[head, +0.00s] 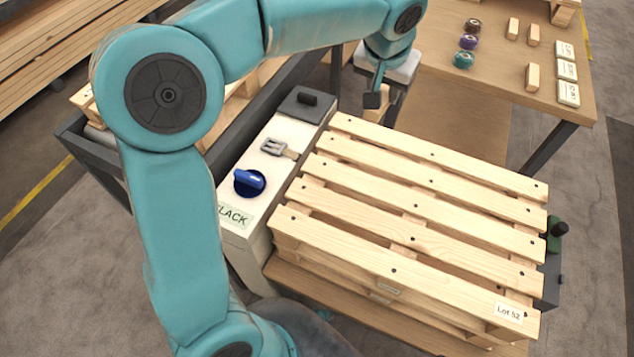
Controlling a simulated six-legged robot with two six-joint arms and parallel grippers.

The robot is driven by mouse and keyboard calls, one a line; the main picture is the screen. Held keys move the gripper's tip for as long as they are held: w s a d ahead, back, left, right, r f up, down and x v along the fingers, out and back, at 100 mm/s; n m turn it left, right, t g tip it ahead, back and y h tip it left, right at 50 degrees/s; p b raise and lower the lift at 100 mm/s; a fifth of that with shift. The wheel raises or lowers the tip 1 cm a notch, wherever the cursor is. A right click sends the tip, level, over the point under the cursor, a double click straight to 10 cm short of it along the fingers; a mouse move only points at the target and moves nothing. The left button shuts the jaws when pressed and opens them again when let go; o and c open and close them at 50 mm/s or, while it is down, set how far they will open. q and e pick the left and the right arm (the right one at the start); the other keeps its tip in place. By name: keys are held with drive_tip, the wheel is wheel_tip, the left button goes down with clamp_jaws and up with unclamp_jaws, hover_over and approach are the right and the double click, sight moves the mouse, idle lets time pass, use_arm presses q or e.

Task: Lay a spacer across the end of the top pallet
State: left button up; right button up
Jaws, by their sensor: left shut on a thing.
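The top pallet (415,205) is pale wood with several slats and lies on a stack, its near right corner labelled "Lot 52". Its top looks bare, with no spacer on it. Several small wooden spacers, such as one (532,77), stand or lie on the table at the upper right. My left gripper (380,98) is just beyond the pallet's far left corner, pointing down. My right gripper is out of view.
A pale box (262,170) with a blue knob (249,183), a strap buckle and a "SLACK" label stands against the pallet's left side. The wooden table (485,85) also holds three coloured rings or spools and several white cards. A dark green device (555,235) sits at the pallet's right end.

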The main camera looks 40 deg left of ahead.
use_arm(q)
drive_tip(key=s+a+f+n+b, duration=0.1)
drive_tip(key=s+a+f+b, duration=0.2)
drive_tip(key=s+a+b, duration=0.6)
drive_tip(key=f+b, duration=0.2)
drive_tip(key=f, duration=0.3)
drive_tip(key=w+a+f+b, duration=0.1)
drive_tip(key=f+b, duration=0.1)
drive_tip(key=f, duration=0.2)
drive_tip(key=w+a+f+b, duration=0.1)
drive_tip(key=f+b, duration=0.1)
drive_tip(key=f, duration=0.3)
drive_tip(key=shift+a+f+b, duration=0.2)
drive_tip(key=shift+f+b, duration=1.05)
drive_tip(key=shift+f, duration=1.4)
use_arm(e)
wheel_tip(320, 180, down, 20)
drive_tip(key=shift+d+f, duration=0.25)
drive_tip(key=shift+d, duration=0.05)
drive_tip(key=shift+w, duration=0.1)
